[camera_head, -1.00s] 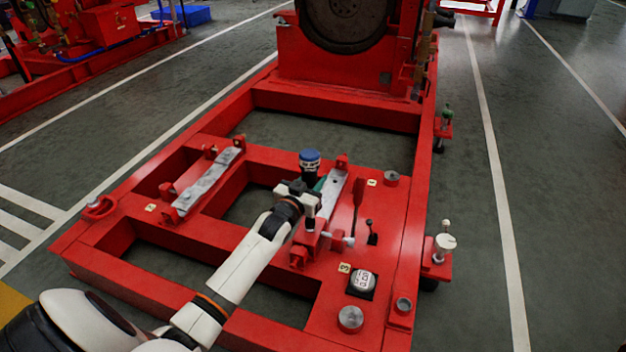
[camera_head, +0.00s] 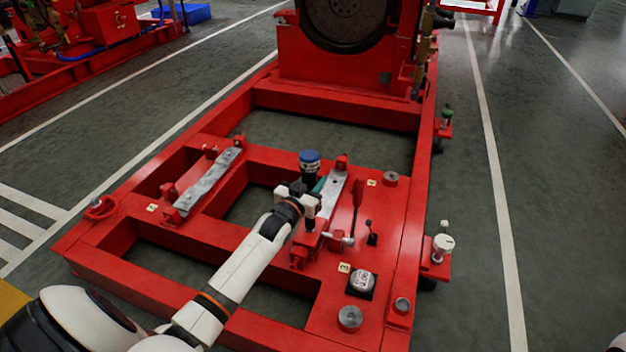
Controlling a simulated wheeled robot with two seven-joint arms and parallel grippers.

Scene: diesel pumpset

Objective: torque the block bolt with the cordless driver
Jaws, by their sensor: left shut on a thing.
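My left gripper (camera_head: 301,190) reaches over the right side of the red frame. It is shut on the cordless driver (camera_head: 309,160), which shows a blue top and a dark body above the jaws. The driver stands roughly upright, and its dark lower end points down towards a red block (camera_head: 300,257) on the frame. The arm and gripper hide much of the driver. I cannot tell the block bolt apart, nor whether the driver's tip touches it.
A grey metal bar (camera_head: 207,182) lies on the left of the red frame (camera_head: 110,260); another grey bar (camera_head: 334,190) lies just right of the driver. A dark lever (camera_head: 357,196), a round gauge (camera_head: 361,283) and metal cylinders (camera_head: 350,318) stand nearby. The large engine wheel (camera_head: 345,20) is behind.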

